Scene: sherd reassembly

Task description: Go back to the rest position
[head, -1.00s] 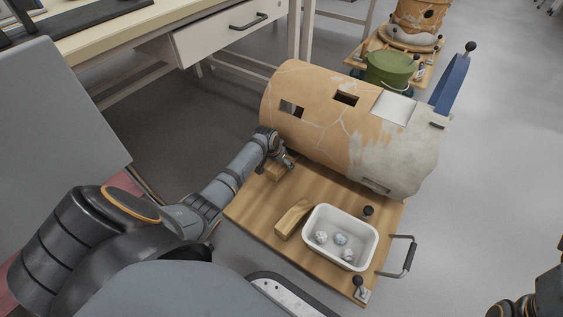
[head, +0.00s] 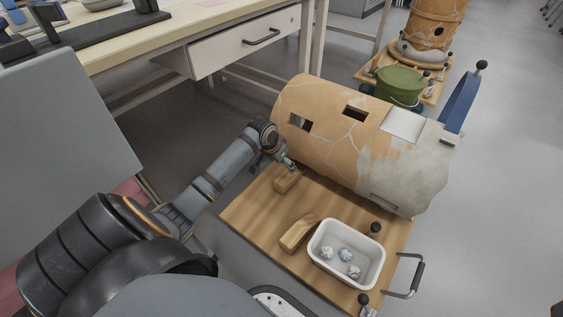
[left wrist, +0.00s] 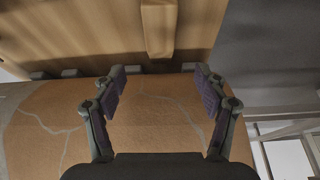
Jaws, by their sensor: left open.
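The large tan and grey clay vessel (head: 340,125) lies on its side on a wooden board (head: 245,212). It has dark openings, pale crack lines and a white patch. My left gripper (head: 284,162) is by the vessel's near left end, above a small wooden block (head: 287,180). In the left wrist view my left gripper (left wrist: 160,84) is open, with nothing between its fingers. The vessel's cracked surface (left wrist: 55,125) and a wooden block (left wrist: 159,25) show there. My right gripper is not in view; only a dark sliver of my right arm shows at the lower right corner.
A white tray (head: 325,262) with several pale lumps and a curved wooden block (head: 299,233) are on the board. A desk with a drawer (head: 245,45) stands behind. Grey floor lies open at right.

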